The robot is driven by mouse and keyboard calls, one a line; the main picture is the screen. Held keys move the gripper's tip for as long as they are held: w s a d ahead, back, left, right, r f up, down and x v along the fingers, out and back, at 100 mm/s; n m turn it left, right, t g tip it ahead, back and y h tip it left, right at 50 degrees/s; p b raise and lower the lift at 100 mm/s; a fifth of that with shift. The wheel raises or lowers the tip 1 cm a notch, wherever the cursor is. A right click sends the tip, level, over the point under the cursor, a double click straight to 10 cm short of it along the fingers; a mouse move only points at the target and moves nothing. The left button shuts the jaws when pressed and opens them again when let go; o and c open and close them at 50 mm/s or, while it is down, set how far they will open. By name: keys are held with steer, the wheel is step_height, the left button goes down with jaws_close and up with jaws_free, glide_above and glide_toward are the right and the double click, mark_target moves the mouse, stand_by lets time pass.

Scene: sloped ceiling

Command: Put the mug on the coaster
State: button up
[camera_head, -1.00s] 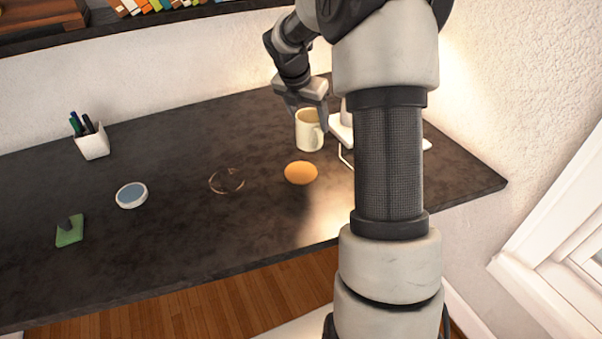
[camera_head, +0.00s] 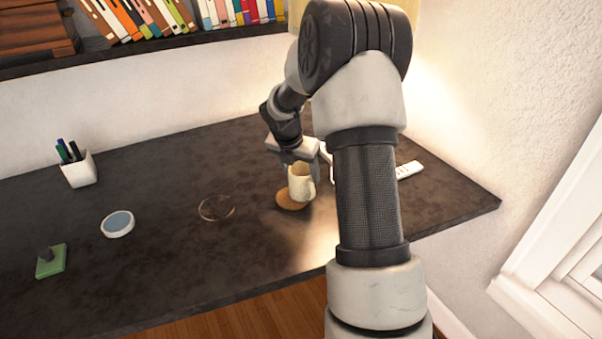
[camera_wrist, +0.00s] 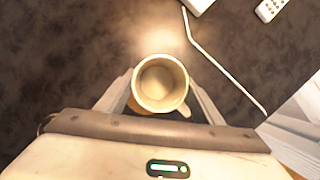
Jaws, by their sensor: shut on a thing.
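The cream mug (camera_head: 299,183) is upright at the round orange-brown coaster (camera_head: 291,202), over its back right part in the head view. I cannot tell whether its base touches the coaster or hangs just above it. My gripper (camera_head: 297,167) is shut on the mug, with one finger on each side. In the wrist view the mug (camera_wrist: 160,84) is seen from above, empty inside, its handle at lower right between the fingers. Only a sliver of the coaster (camera_wrist: 136,106) shows there, beside the mug's lower left.
A ring-shaped mark or thin ring (camera_head: 216,207) lies left of the coaster.

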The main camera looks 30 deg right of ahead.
steer(key=o, duration=1.3)
steer(key=shift+f, duration=0.1)
steer(key=shift+c, duration=0.2)
steer(key=p+v, duration=0.2)
steer(key=v, duration=1)
steer(key=shift+r, duration=0.2)
steer(key=shift+d, duration=0.1)
